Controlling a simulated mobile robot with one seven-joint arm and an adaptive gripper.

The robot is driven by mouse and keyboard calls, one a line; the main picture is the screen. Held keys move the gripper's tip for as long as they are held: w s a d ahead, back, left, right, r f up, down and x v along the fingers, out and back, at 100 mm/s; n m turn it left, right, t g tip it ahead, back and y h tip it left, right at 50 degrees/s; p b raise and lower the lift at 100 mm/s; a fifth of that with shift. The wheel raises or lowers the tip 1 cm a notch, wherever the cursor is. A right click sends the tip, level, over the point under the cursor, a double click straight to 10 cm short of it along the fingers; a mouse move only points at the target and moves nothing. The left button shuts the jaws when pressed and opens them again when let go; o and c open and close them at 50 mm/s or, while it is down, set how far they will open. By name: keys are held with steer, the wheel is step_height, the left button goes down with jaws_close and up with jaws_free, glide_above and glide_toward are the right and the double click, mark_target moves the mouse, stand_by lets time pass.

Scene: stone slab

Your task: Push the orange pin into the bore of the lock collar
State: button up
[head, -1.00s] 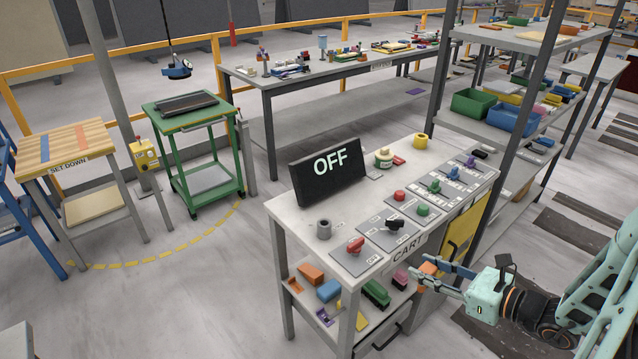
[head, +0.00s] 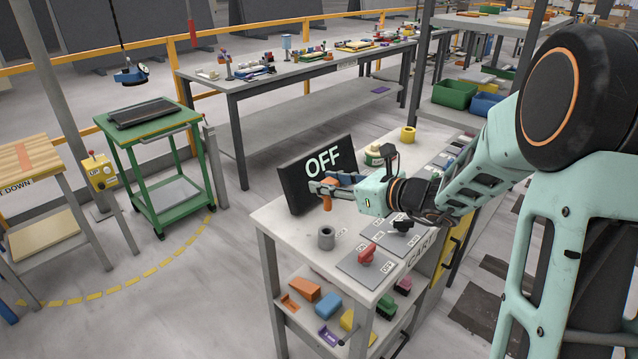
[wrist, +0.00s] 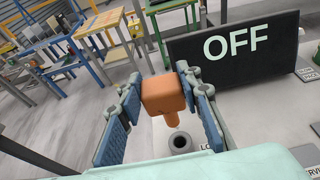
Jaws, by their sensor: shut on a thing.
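The orange pin (head: 327,202) is in my gripper (head: 322,187), which is shut on its block-shaped head. The shank points down. The wrist view shows the pin (wrist: 163,94) between both finger pads, with its narrow shank below the head. The lock collar (head: 326,238) is a short grey cylinder with an open bore, upright on the cart top. It also shows in the wrist view (wrist: 180,142), just past the shank's tip. The pin hangs above the collar, apart from it. The exact alignment over the bore I cannot tell.
The black OFF sign (head: 318,172) stands close behind my gripper. A red knob (head: 366,255) and a black knob (head: 402,223) rise from panels right of the collar. The cart's left edge is near the collar. A yellow ring (head: 408,135) lies at the back.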

mark_target(331, 203)
steer(key=shift+a+r, duration=0.15)
stand_by(0.3)
steer(key=shift+f+b, duration=0.2)
steer(key=shift+b, duration=0.1)
step_height(331, 203, down, 5)
steer(key=b, duration=0.5)
steer(key=shift+f, duration=0.2)
steer(key=shift+f+b, duration=2.85)
stand_by(1.2)
steer(key=o, duration=1.4)
